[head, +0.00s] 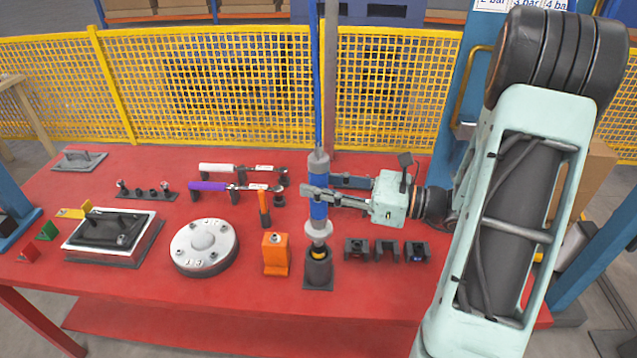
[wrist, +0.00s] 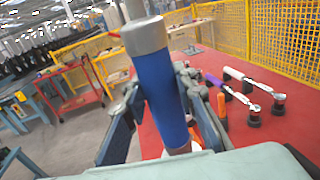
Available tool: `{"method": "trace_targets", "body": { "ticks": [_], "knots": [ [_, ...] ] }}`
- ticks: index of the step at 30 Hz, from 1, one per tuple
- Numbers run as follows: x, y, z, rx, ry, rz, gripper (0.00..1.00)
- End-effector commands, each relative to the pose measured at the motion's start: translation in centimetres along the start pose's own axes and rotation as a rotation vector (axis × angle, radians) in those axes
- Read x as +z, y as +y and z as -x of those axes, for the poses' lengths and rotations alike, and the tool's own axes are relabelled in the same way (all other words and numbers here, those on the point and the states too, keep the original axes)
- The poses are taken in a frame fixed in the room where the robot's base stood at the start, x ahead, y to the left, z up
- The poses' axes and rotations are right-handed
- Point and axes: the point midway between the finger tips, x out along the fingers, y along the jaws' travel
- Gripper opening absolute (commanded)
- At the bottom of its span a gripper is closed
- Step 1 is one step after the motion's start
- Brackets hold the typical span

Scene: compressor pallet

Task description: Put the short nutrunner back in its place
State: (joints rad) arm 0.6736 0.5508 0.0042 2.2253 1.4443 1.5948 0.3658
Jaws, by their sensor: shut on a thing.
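The short nutrunner is a blue and grey upright cylinder (head: 318,207), hanging by a blue hose from above. My gripper (head: 316,196) is shut around its blue body. In the wrist view the blue body (wrist: 167,85) stands between the two fingers (wrist: 165,110). Below it in the head view is a dark round holder (head: 318,270) on a square base, with a yellow ring at its top. The nutrunner's lower end is at or just above the holder's mouth; I cannot tell whether it is inside.
An orange block (head: 276,254) stands close left of the holder, and black cradles (head: 386,250) stand to its right. Torque wrenches with purple (head: 208,186) and white (head: 217,168) handles lie behind left. A round grey flange (head: 204,247) is further left. The red table's front strip is clear.

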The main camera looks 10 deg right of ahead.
Motion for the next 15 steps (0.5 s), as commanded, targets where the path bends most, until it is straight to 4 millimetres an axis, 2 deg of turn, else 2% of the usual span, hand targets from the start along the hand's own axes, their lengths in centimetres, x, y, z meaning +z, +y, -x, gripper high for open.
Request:
{"method": "trace_targets", "body": {
  "ticks": [15],
  "knots": [
    [-0.86,-0.01,-0.04,0.0,-0.003,0.001,0.0]
  ]
}}
